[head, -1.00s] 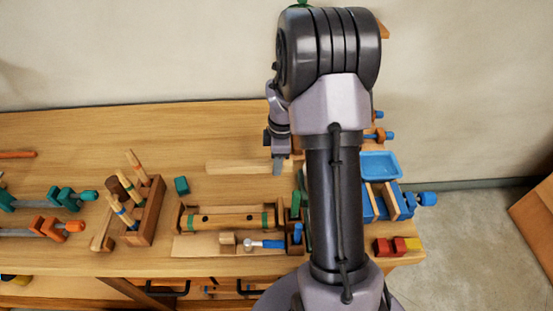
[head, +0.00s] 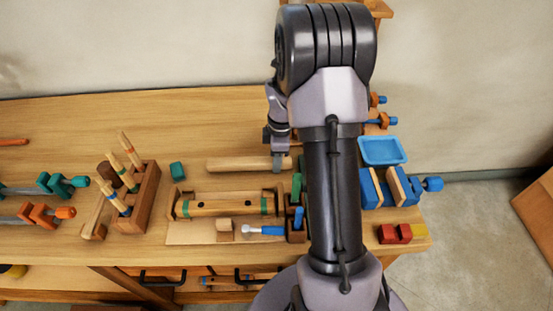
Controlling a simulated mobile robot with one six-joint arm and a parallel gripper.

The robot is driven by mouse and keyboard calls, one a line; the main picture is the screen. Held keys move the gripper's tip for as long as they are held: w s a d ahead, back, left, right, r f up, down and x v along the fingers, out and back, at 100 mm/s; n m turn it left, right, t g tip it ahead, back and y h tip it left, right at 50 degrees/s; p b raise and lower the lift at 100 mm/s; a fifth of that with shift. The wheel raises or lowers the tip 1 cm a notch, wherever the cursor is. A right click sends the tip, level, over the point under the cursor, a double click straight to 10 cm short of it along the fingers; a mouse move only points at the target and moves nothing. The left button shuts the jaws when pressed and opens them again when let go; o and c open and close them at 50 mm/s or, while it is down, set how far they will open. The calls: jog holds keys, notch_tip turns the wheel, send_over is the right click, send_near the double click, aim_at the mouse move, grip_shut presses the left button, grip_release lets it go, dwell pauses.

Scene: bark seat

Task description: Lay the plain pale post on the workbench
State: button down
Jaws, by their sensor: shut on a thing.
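The plain pale post (head: 235,164) lies level, left to right, at the workbench (head: 215,118), behind the low wooden cradle. Its right end passes behind my arm. My gripper (head: 277,165) points down and is shut on the post near its right part. I cannot tell whether the post touches the bench top or is held just above it. My arm hides the bench to the right of the gripper.
In front lies a wooden piece with green bands (head: 225,206). A blue tray (head: 382,151) and blue vise (head: 390,188) are right. The back left bench is clear.

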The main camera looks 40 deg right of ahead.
jog(key=shift+f, duration=0.25)
dwell(0.4)
jog(key=c, duration=0.9)
grip_release()
jog(key=shift+o, duration=1.4)
jog(key=shift+r, duration=0.1)
notch_tip(320, 180, up, 7)
jog(key=p, duration=0.5)
jog(key=shift+p, duration=0.4)
